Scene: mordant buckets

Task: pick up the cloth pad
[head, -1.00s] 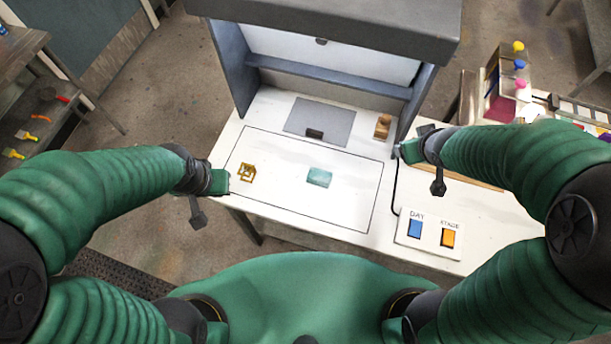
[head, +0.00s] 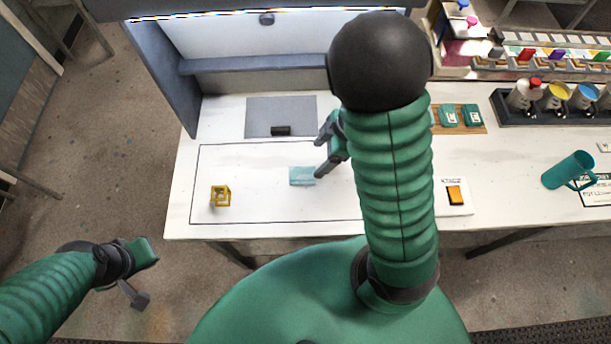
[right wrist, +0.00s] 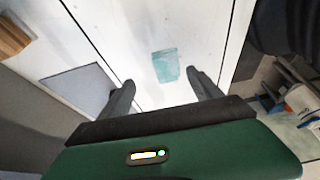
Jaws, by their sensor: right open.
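The cloth pad, a pale teal rectangle (head: 301,176), lies flat on the white table inside a thin black outline. It also shows in the right wrist view (right wrist: 165,65), just beyond and between my fingertips. My right gripper (head: 321,156) is open and empty, just to the right of the pad in the head view. Its two dark fingers (right wrist: 162,80) are spread apart in the right wrist view, not around the pad. My left gripper (head: 146,256) hangs off the table at the lower left; its jaws are not clear.
A yellow open-frame cube (head: 221,195) stands left of the pad. A grey mat (head: 268,110) with a black block (head: 281,131) lies behind. A grey hood (head: 165,75) encloses the back.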

